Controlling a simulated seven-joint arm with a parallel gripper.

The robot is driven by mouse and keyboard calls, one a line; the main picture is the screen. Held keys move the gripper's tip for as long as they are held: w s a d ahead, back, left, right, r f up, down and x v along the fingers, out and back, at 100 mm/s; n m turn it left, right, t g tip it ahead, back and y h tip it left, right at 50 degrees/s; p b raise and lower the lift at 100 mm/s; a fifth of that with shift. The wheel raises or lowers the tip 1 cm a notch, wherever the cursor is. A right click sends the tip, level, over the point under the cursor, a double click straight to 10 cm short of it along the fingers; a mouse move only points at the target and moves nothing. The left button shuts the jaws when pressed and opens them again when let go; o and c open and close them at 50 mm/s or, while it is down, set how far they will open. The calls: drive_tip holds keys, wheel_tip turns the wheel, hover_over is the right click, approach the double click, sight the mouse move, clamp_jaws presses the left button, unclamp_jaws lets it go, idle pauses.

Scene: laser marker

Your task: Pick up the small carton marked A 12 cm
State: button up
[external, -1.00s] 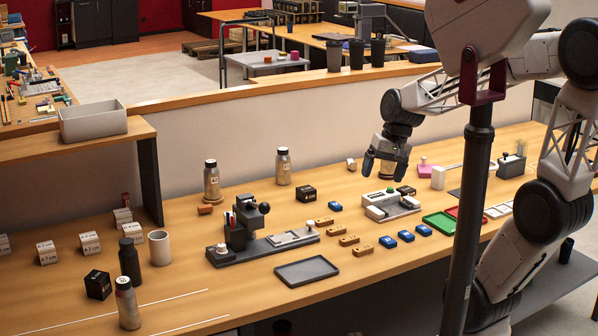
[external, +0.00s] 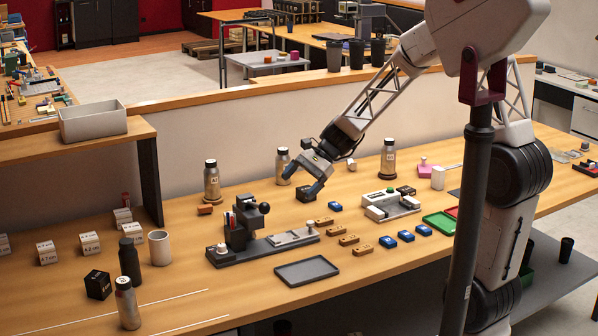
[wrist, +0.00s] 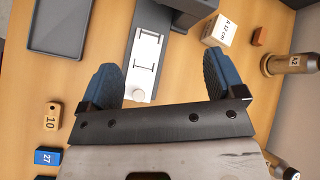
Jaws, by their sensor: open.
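My gripper (external: 302,178) is open and empty, tilted above the table behind the laser marker (external: 262,240). In the wrist view my gripper (wrist: 160,62) has its two blue fingers spread, with the marker's pale plate (wrist: 147,55) showing between them. A small white carton marked A 12 cm (wrist: 220,33) stands on the table just beyond the right fingertip, apart from it. It is beside the marker, near a small brown block (wrist: 260,37). I cannot make this carton out in the external view; the marker's column may hide it.
Several other white cartons (external: 90,243) stand at the left. A bottle (external: 211,182) stands behind the brown block (external: 205,210).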

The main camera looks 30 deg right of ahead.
drive_tip(key=w+a+f+m+y, duration=0.1)
drive_tip(key=w+a+f+m, duration=0.1)
drive_tip(key=w+f, duration=0.2)
drive_tip(key=w+a+f+m+t+y, duration=0.1)
drive_tip(key=w+a+f+m, duration=0.1)
drive_tip(key=w+f+m, duration=0.1)
drive_tip(key=w+a+f+m+t+y, duration=0.1)
drive_tip(key=w+a+f+m, duration=0.1)
drive_tip(key=w+f, duration=0.3)
drive_tip(key=shift+w+f+m, duration=0.15)
drive_tip(key=shift+w+m, duration=0.25)
drive_tip(key=shift+w, duration=0.65)
drive_tip(key=shift+a, duration=0.1)
drive_tip(key=shift+x, duration=1.25)
drive_tip(key=shift+a, duration=0.1)
drive_tip(key=shift+x, duration=2.55)
drive_tip(key=shift+y, duration=0.3)
drive_tip(key=c, duration=1)
drive_tip(key=shift+c, duration=0.2)
